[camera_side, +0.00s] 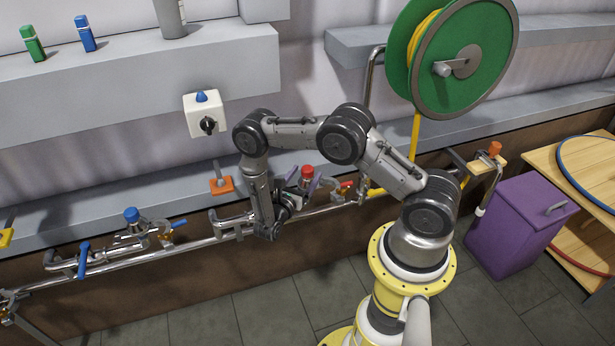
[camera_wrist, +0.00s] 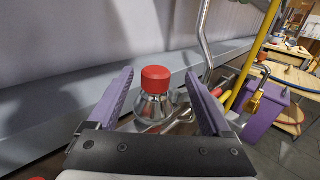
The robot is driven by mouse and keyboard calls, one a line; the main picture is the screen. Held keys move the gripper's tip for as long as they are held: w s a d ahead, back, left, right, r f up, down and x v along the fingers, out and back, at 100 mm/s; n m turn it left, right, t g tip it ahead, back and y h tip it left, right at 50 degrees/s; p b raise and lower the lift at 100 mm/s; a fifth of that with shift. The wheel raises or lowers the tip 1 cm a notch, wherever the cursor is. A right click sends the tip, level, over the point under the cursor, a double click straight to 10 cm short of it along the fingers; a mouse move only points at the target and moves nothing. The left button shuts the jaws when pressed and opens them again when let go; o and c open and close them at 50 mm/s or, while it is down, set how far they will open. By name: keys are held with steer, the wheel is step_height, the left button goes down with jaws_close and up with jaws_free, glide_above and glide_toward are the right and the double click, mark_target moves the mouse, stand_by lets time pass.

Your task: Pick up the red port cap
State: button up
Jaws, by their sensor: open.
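The red port cap (camera_side: 307,171) sits on top of a metal port fitting on the pipe, in the middle of the side view. In the wrist view the red cap (camera_wrist: 155,79) is upright on its shiny metal fitting (camera_wrist: 153,106). My gripper (camera_side: 304,187) is at the cap, with its purple fingers on either side. In the wrist view my gripper's fingers (camera_wrist: 158,92) are wide apart, with the cap between them in the picture. A gap shows between the cap and each finger, and neither finger appears to touch it. How far the cap is beyond the fingertips is hard to tell.
A blue cap (camera_side: 131,215) tops another fitting to the left on the pipe rail (camera_side: 190,245). An orange plate (camera_side: 221,185) lies on the ledge behind. A green hose reel (camera_side: 452,55) hangs at upper right. A purple bin (camera_side: 515,225) and wooden shelf stand at right.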

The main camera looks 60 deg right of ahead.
mark_target(310, 166)
steer(key=shift+w+d+f, duration=0.1)
steer(key=shift+w+d, duration=0.05)
steer(key=shift+d, duration=1.45)
steer(key=shift+w+d+f, duration=0.1)
steer(key=shift+d, duration=1.45)
jaws_close()
